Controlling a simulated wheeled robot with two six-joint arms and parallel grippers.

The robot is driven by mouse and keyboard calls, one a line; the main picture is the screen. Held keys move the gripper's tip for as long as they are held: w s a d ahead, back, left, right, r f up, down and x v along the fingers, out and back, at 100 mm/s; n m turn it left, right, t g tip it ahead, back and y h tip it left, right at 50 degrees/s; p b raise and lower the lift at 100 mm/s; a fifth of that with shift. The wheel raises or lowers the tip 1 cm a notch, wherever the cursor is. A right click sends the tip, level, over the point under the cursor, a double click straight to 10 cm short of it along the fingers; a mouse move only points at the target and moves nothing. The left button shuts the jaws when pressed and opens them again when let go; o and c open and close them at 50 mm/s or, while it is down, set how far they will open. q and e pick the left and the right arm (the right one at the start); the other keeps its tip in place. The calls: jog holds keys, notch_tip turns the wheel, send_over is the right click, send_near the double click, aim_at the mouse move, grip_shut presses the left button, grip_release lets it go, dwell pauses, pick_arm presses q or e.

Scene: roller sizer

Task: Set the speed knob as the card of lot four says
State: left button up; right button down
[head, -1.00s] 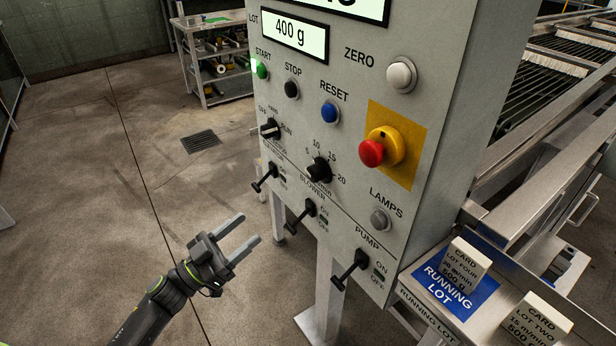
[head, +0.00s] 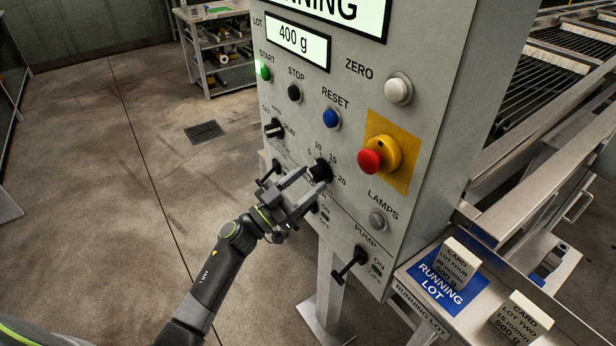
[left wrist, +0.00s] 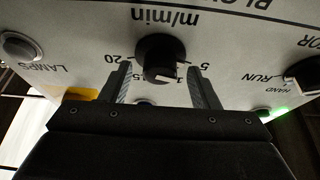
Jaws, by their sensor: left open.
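The black speed knob (head: 320,170) is on the grey panel, on an m/min scale marked 5 to 20. In the left wrist view the knob (left wrist: 160,58) appears upside down, its white mark toward the 10–15 side; the exact value cannot be told. My left gripper (head: 316,176) is open, its fingers on either side of the knob, with gaps visible in the wrist view. The lot four card (head: 455,263) stands on the blue running lot pad (head: 430,286); it shows a blurred m/min figure ending in 0, and 500 g. My right gripper is out of view.
The red emergency button (head: 370,161) and blue reset button (head: 331,118) are near the knob. The blower and pump levers (head: 348,262) stick out below. The lot two card (head: 520,318) stands on the shelf at right. Open floor lies to the left.

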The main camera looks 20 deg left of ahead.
pick_arm(q)
jog(key=shift+w+d+r, duration=0.15)
jog(key=shift+w+d, duration=0.05)
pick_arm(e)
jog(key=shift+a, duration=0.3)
pick_arm(q)
jog(key=c, duration=1)
jog(key=shift+o, duration=0.2)
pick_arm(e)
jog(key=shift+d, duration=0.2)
